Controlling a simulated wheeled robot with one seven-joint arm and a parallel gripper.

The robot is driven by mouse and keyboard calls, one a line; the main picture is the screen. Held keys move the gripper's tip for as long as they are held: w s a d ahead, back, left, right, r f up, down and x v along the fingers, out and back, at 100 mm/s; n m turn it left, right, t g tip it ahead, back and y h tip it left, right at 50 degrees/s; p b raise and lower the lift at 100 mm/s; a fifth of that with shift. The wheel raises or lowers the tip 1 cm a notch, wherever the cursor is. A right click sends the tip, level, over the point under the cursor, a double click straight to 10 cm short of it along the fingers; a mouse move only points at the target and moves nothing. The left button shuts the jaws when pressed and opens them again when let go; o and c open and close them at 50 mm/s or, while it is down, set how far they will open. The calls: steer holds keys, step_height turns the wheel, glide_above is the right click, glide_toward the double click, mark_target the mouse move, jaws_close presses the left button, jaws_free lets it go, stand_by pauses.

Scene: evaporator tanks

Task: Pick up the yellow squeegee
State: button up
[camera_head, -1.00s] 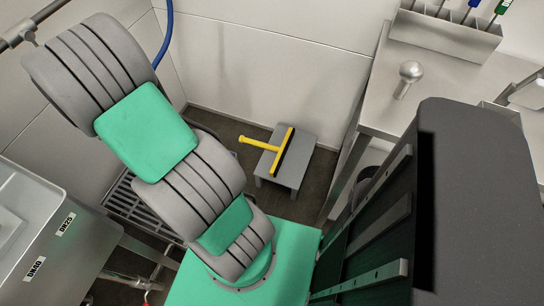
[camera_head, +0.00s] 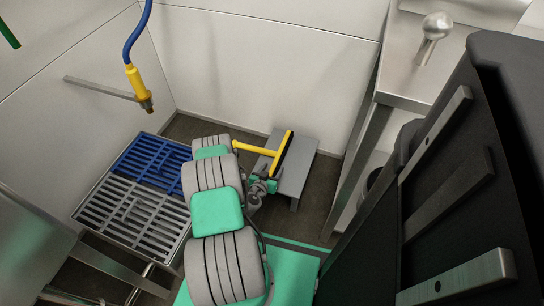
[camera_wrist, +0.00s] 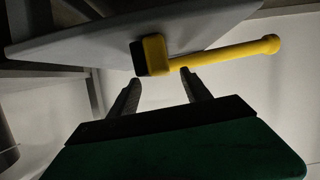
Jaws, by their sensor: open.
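The yellow squeegee (camera_head: 258,149) lies on a small grey stool (camera_head: 302,160), its handle sticking out past the stool's left edge and its dark-edged head across the top. My gripper (camera_head: 262,187) is low beside the stool's near left side, partly hidden by my arm. In the wrist view, the squeegee (camera_wrist: 222,53) shows with its handle pointing right and the end of its head near the middle. The open fingers (camera_wrist: 160,78) point toward the squeegee, with its head end and nearby handle just beyond the tips. No hold on it is visible.
A steel table (camera_head: 395,75) stands right of the stool. A blue hose with a yellow nozzle (camera_head: 138,88) hangs by the wall. Pale walls close in behind the stool.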

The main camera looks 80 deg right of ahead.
mark_target(275, 166)
steer(key=b+x, duration=0.1)
steer(key=x, duration=0.2)
steer(key=shift+d+f, duration=0.15)
steer(key=shift+f, duration=0.1)
jaws_close()
steer(key=shift+r, duration=0.1)
stand_by(0.4)
